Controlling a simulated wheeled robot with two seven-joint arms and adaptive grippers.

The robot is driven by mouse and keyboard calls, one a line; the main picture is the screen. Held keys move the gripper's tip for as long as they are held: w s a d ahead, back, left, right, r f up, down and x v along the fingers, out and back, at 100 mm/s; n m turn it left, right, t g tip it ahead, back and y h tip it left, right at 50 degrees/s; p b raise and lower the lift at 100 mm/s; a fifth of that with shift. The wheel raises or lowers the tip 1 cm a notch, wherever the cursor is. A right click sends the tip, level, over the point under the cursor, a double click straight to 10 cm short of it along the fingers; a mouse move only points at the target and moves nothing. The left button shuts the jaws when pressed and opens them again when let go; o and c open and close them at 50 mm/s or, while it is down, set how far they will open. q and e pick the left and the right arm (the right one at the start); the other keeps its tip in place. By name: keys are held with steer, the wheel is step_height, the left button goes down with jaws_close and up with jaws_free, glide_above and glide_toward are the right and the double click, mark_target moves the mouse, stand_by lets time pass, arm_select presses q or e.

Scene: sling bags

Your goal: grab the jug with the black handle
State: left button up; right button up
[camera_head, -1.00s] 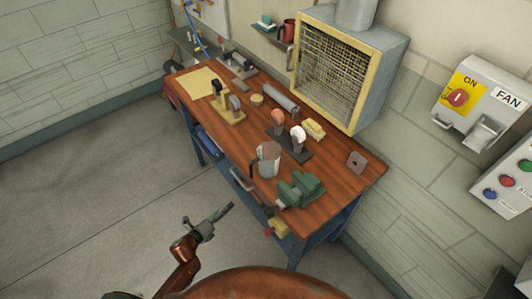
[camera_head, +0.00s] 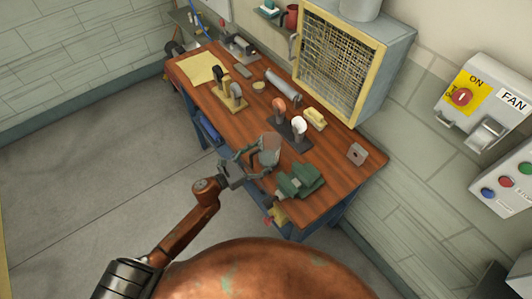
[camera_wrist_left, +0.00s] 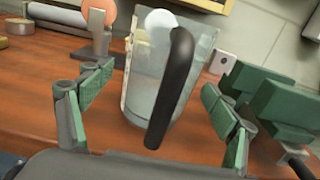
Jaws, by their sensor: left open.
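The jug (camera_wrist_left: 150,75) is clear with a black handle (camera_wrist_left: 172,90) that faces my left wrist camera. It stands on the wooden workbench (camera_head: 335,185), near the front edge, and also shows in the head view (camera_head: 270,150). My left gripper (camera_head: 254,160) is open at the bench edge, level with the jug. In the wrist view its green-padded fingers (camera_wrist_left: 160,110) stand on either side of the handle, apart from it. Whether the fingers reach around the jug's body cannot be told. My right gripper is not in view.
A green vise (camera_head: 300,181) stands close to the right of the jug. Stands with round heads (camera_head: 299,128) are behind it. A grey pipe (camera_head: 282,83), a yellow sheet (camera_head: 201,68) and a caged fan box (camera_head: 340,65) lie farther back. The floor at left is clear.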

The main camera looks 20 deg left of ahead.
arm_select(q)
steer(key=shift+w+d, duration=0.5)
steer(key=shift+c, duration=0.4)
steer(key=c, duration=1.2)
steer(key=shift+c, duration=0.2)
